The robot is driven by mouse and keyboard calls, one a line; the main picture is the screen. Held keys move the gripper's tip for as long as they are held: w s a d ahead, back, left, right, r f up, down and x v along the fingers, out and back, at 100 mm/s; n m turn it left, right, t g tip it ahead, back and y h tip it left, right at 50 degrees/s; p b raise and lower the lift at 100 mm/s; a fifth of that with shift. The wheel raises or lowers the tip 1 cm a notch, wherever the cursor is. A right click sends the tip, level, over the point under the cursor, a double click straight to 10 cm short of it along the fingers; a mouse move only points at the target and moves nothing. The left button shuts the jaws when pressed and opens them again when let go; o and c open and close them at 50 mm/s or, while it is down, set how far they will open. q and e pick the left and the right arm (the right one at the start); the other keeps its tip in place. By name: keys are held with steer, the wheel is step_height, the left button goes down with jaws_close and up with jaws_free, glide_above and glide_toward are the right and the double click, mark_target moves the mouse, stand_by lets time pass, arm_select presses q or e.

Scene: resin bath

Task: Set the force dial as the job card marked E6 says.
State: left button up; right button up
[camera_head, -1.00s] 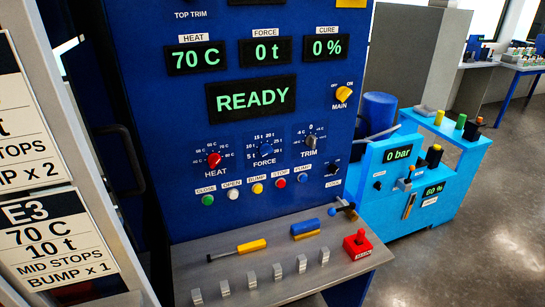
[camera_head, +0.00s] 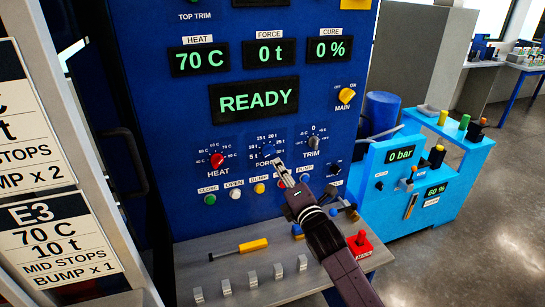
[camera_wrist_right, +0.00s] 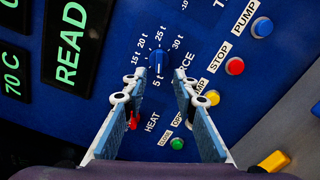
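The blue force dial (camera_head: 266,150) sits on the blue panel, between the heat and trim dials. In the right wrist view it (camera_wrist_right: 160,62) lies between the fingertips of my right gripper (camera_wrist_right: 160,78), which is open. In the head view my right gripper (camera_head: 279,166) is at the dial's lower right and hides part of its scale. I cannot tell whether a finger touches the dial, or exactly where its pointer stands. The force display (camera_head: 270,53) reads 0 t. A card marked E3 (camera_head: 62,240) shows 70 C, 10 t, mid stops, bump x 1. No E6 mark is visible.
The red heat dial (camera_head: 217,160) and trim dial (camera_head: 313,142) flank the force dial. Push buttons, including a yellow one (camera_head: 259,188), run below it. A grey shelf (camera_head: 220,272) carries a screwdriver and metal blocks. A cut-off card (camera_head: 25,130) hangs above E3.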

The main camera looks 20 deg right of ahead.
mark_target(271, 154)
steer(key=shift+w+a+r+p, duration=0.1)
steer(key=shift+w+p, duration=0.9)
steer(key=shift+w, duration=2.95)
steer(key=shift+c, duration=0.6)
jaws_close()
